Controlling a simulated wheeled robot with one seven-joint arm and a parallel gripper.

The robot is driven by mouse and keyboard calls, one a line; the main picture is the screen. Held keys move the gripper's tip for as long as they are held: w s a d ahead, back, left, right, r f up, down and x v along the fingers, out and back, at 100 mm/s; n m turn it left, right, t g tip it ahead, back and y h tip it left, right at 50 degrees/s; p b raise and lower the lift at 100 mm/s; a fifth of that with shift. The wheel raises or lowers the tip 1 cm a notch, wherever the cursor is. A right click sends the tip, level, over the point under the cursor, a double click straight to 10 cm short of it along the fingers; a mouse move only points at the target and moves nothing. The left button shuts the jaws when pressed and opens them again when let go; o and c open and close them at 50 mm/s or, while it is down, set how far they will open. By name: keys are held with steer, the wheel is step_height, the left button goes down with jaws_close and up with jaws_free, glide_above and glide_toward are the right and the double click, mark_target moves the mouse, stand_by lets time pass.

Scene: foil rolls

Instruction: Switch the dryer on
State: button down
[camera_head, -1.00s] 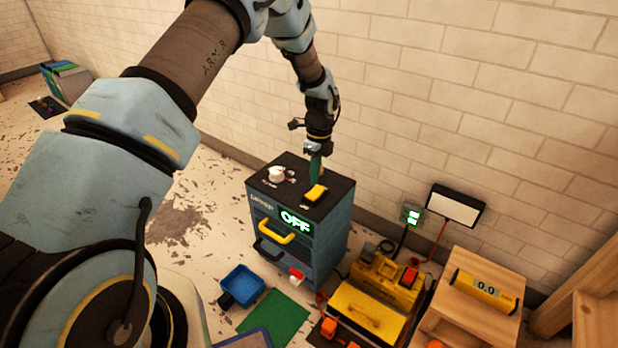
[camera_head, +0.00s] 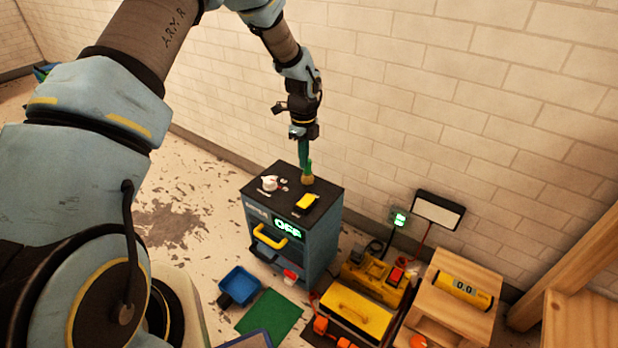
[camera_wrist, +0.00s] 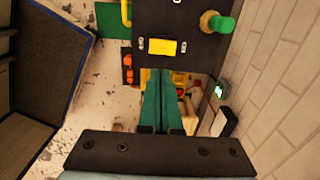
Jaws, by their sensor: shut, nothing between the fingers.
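The dryer (camera_head: 322,250) is a dark blue cabinet with a black top and a lit green display reading OFF (camera_head: 287,228). A yellow rocker switch (camera_head: 307,201) sits on its top near the front right; it also shows in the wrist view (camera_wrist: 162,46). A green knob on a brass base (camera_head: 308,178) stands behind the switch, and in the wrist view it is at the upper right (camera_wrist: 216,22). My gripper (camera_head: 303,166) points down above the dryer top. Its teal fingers (camera_wrist: 160,75) are shut and empty, apart from the switch as far as I can tell.
A white item (camera_head: 269,183) lies on the dryer's top left. A yellow handle (camera_head: 276,232) crosses its front. A blue bin (camera_head: 240,285), a green mat (camera_head: 270,316) and a yellow machine (camera_head: 362,310) are on the floor nearby. The brick wall (camera_head: 430,110) stands close behind.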

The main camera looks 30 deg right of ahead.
mark_target(304, 201)
step_height(304, 201, down, 14)
steer(key=shift+a+r+p, duration=0.1)
steer(key=shift+p, duration=0.8)
